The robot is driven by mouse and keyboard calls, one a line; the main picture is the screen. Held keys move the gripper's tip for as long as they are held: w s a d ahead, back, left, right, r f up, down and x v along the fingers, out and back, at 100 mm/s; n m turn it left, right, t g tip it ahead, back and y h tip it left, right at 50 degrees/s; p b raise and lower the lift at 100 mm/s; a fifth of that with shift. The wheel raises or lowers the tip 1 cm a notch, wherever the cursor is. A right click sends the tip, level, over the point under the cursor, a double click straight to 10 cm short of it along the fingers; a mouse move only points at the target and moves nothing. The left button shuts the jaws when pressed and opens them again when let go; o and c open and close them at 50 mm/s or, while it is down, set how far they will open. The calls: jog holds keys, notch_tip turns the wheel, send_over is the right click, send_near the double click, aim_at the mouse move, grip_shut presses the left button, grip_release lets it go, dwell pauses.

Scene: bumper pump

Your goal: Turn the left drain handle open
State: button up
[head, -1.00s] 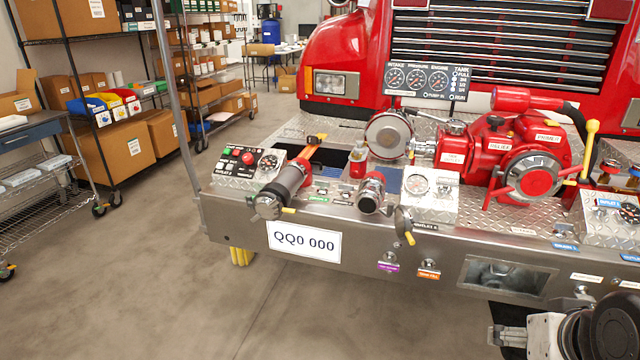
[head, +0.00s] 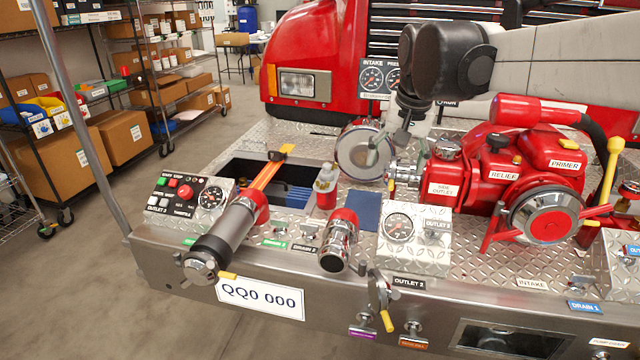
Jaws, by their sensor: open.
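My gripper (head: 388,146) hangs pointing down at the upper middle of the head view, in front of the large silver round cap (head: 352,152). It looks open and empty, apart from the bumper's front handles. Small metal handles sit beside a green label (head: 274,243) and a dark label (head: 305,247) on the bumper deck; the labels seem to read drain. Two more small knobs, above a purple label (head: 362,332) and an orange label (head: 413,342), are on the front face. I cannot tell for certain which is the left drain handle, nor its turn angle.
The diamond-plate bumper (head: 470,250) carries a grey nozzle (head: 222,240), a red-topped fitting (head: 338,240), a gauge box (head: 400,232) and a red pump (head: 500,170). A yellow-tipped outlet lever (head: 386,320) hangs at the front. The floor at front left is clear.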

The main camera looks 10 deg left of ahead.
jog(key=w+a+f+g, duration=0.1)
jog(key=w+a+f, duration=0.1)
jog(key=w+a, duration=0.55)
jog(key=g+h+p, duration=0.1)
jog(key=g+p, duration=0.1)
jog(key=g, duration=0.1)
send_over(279, 220)
notch_tip(279, 220, down, 17)
notch_tip(279, 220, down, 13)
jog(key=shift+w+b, duration=0.15)
jog(key=shift+b, duration=0.5)
jog(key=c, duration=1.2)
jog(key=shift+o, duration=0.2)
